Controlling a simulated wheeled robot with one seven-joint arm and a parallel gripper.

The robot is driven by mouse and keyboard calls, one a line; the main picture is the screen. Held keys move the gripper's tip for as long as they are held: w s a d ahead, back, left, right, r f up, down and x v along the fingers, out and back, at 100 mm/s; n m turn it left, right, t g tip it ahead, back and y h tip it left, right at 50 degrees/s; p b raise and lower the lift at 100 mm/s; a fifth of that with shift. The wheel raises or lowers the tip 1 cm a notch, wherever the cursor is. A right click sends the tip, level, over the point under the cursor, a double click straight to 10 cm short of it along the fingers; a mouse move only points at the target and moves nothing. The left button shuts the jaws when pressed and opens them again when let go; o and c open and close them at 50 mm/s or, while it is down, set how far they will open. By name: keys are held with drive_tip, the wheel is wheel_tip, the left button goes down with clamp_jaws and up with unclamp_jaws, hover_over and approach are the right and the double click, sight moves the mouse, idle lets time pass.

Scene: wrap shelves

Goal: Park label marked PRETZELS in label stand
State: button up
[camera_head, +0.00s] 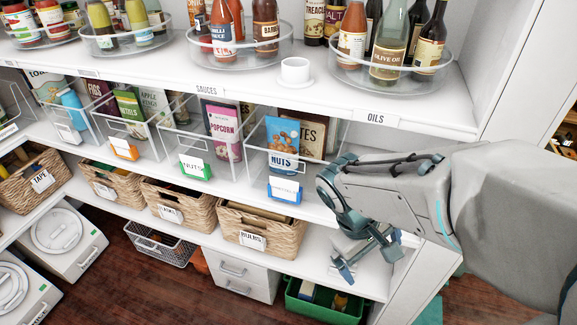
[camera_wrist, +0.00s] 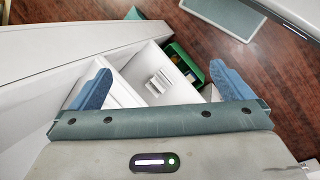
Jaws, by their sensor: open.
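A white label in a blue holder (camera_head: 285,190) sits on the front of the clear bin with the blue NUTS bag. Its small lettering looks like PRETZELS but is hard to read. My gripper (camera_head: 367,258) is open and empty, below and right of that label, in front of the shelf's right end. In the wrist view my gripper (camera_wrist: 160,72) shows spread blue fingers with nothing between them. I cannot pick out the label stand with certainty; a small white cup-like piece (camera_head: 295,72) stands on the upper shelf near the front edge.
Clear bins hold snack packs, including popcorn (camera_head: 222,133); a green-held label (camera_head: 195,166) reads NUTS. Wicker baskets (camera_head: 262,228) line the shelf below. White drawers (camera_head: 240,275) and a green crate (camera_head: 320,309) stand on the floor. Turntables of bottles (camera_head: 388,75) fill the top shelf.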

drive_tip(key=w+f+n+t+h, duration=0.2)
drive_tip(key=w+f+n+h, duration=0.15)
drive_tip(key=n+h, duration=0.3)
drive_tip(key=n+t+y, duration=0.5)
drive_tip(key=n+t, duration=1)
drive_tip(key=n, duration=0.5)
approach(284, 184)
drive_tip(key=shift+p+x, duration=0.9)
drive_tip(key=shift+x, duration=3.35)
drive_tip(key=shift+c, duration=0.3)
drive_tip(key=c, duration=0.9)
